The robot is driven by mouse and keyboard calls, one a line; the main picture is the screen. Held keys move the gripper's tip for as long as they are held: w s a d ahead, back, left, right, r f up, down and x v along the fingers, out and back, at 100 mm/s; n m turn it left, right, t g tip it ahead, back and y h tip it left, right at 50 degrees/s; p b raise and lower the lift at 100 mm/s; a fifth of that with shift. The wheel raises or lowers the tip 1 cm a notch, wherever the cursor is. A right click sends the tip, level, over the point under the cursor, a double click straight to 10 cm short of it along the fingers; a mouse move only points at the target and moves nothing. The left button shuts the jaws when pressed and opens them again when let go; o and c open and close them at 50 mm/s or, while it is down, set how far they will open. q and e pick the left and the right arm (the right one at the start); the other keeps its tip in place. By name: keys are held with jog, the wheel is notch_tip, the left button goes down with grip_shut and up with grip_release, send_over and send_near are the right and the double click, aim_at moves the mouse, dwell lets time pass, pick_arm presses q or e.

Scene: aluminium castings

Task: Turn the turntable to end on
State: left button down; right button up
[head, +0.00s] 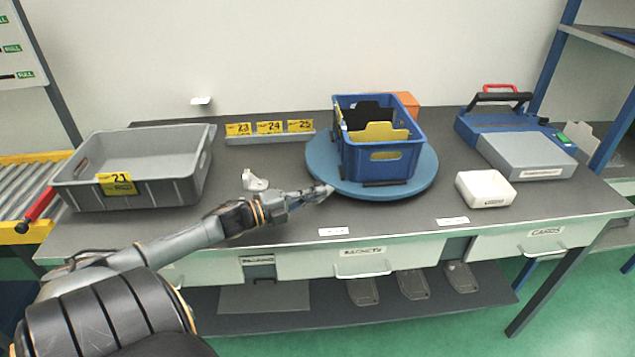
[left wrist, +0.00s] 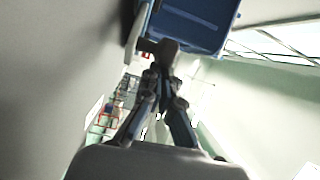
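The blue round turntable (head: 322,166) is on the grey bench, right of the middle in the head view. A blue crate (head: 380,163) stands on it with a narrow side towards me. Black and yellow dividers (head: 380,132) show inside. My left gripper (head: 328,190) is at the turntable's front left edge. I cannot tell whether it touches the rim. In the left wrist view its fingers (left wrist: 165,47) come together at the tips with nothing seen between them, and a blue box shape (left wrist: 205,24) is just beyond. My right gripper is in neither view.
A grey crate (head: 135,190) labelled 21 stands at the left. A small white piece (head: 255,181) lies behind my left wrist. An orange box (head: 406,101) is behind the turntable.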

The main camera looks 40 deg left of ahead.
pick_arm(q)
jog(key=shift+w+a+r+y, duration=0.1)
jog(key=shift+a+r+y, duration=0.15)
jog(key=shift+a, duration=0.25)
notch_tip(320, 180, up, 10)
jog(key=shift+d+f, duration=0.25)
jog(key=shift+d, duration=0.2)
